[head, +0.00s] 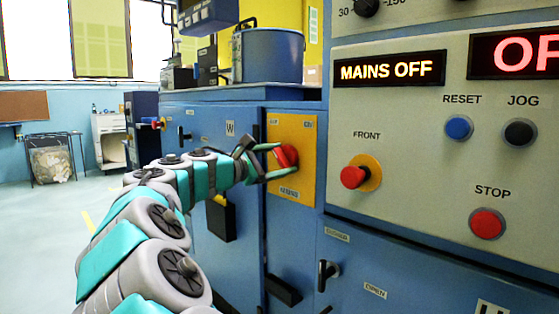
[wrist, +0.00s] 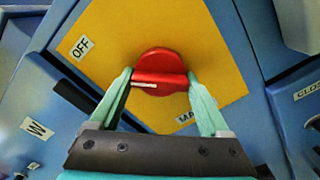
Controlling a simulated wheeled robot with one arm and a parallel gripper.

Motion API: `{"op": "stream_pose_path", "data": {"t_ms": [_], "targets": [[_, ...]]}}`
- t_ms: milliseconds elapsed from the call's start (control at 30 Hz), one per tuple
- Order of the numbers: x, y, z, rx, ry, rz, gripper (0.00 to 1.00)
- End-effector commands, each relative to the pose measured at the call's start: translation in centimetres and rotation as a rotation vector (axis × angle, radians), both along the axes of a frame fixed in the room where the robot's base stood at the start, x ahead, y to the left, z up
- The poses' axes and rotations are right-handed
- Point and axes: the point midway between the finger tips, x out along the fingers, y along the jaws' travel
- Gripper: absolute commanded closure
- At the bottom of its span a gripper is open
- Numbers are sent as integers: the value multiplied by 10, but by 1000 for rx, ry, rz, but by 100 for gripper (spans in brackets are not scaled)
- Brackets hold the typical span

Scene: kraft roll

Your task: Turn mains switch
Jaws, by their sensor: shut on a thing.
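The mains switch is a red rotary knob (head: 288,155) on a yellow plate (head: 303,130) set in the blue cabinet. In the wrist view the red knob (wrist: 160,62) has a bar handle with a white mark at its left end. An OFF label (wrist: 82,46) is on the plate at upper left; another label at lower right is partly hidden by a finger. My gripper (head: 277,162) is shut on the bar handle, with one teal finger at each end of it, as the wrist view (wrist: 160,80) shows. A lit display (head: 390,69) reads MAINS OFF.
The grey control panel at right carries a red FRONT knob (head: 354,177), a blue RESET button (head: 459,128), a black JOG button (head: 520,133) and a red STOP button (head: 487,223). A metal pot (head: 268,55) stands on the cabinet. Open floor lies at left.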

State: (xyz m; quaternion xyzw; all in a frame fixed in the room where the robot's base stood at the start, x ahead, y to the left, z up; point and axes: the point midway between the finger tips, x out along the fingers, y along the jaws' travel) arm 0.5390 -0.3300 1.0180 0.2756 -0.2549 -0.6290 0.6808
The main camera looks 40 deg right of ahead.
Motion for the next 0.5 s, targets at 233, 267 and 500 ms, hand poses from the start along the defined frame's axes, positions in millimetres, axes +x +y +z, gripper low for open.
{"op": "stream_pose_path", "data": {"t_ms": [233, 267, 500], "targets": [[1, 0, -1, 1, 1, 1, 19], [1, 0, -1, 1, 1, 1, 15], [0, 0, 0, 0, 0, 0, 0]]}}
